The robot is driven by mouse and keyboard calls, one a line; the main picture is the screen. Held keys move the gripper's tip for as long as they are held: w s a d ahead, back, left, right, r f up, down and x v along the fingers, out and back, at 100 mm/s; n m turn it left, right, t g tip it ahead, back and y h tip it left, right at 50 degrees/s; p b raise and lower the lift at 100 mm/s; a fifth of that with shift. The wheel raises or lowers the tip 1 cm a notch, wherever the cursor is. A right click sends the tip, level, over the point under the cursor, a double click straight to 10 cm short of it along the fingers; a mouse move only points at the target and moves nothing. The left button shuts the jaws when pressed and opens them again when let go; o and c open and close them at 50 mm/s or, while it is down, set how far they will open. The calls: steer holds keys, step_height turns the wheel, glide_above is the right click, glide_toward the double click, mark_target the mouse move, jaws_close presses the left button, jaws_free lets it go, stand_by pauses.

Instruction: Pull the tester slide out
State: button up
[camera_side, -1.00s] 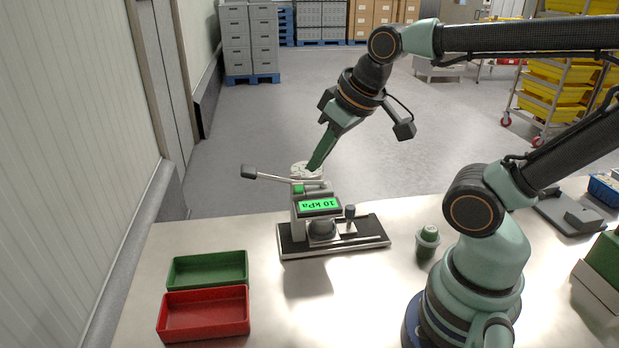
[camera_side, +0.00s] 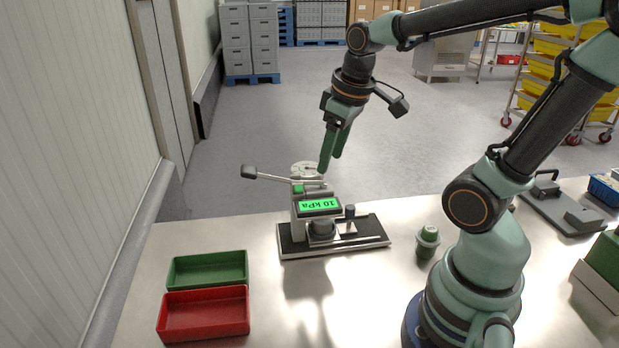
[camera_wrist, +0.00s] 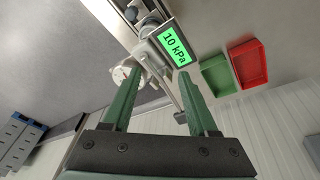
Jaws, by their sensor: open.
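The tester (camera_side: 318,228) stands on a dark base plate on the steel table, with a green display reading 10 kPa; the display also shows in the wrist view (camera_wrist: 175,47). A slide with a dark upright knob (camera_side: 350,217) sits on the plate to the right of the tester body. A lever with a black end (camera_side: 249,171) sticks out to the left. My gripper (camera_side: 329,168) is open and empty above and behind the tester, pointing down, apart from the knob. In the wrist view its two green fingers (camera_wrist: 157,92) are spread, with the lever between them.
A green tray (camera_side: 208,252) and a red tray (camera_side: 204,330) lie at the table's left. A small green-capped cup (camera_side: 428,237) stands right of the tester, near my base. The table front of the tester is clear. A grey fixture (camera_side: 563,210) lies at the right.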

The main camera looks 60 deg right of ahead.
mark_target(350, 207)
steer(key=d+f+n+g, duration=0.1)
steer(key=d+f+g, duration=0.2)
steer(key=d+f, duration=0.35)
steer(key=shift+y, duration=0.3)
steer(key=f, duration=0.3)
steer(key=d+f, duration=0.1)
steer(key=f, duration=0.5)
steer(key=shift+s+d+f, duration=0.25)
steer(key=shift+s+f, duration=0.05)
steer(key=shift+f, duration=0.1)
jaws_close()
stand_by(0.7)
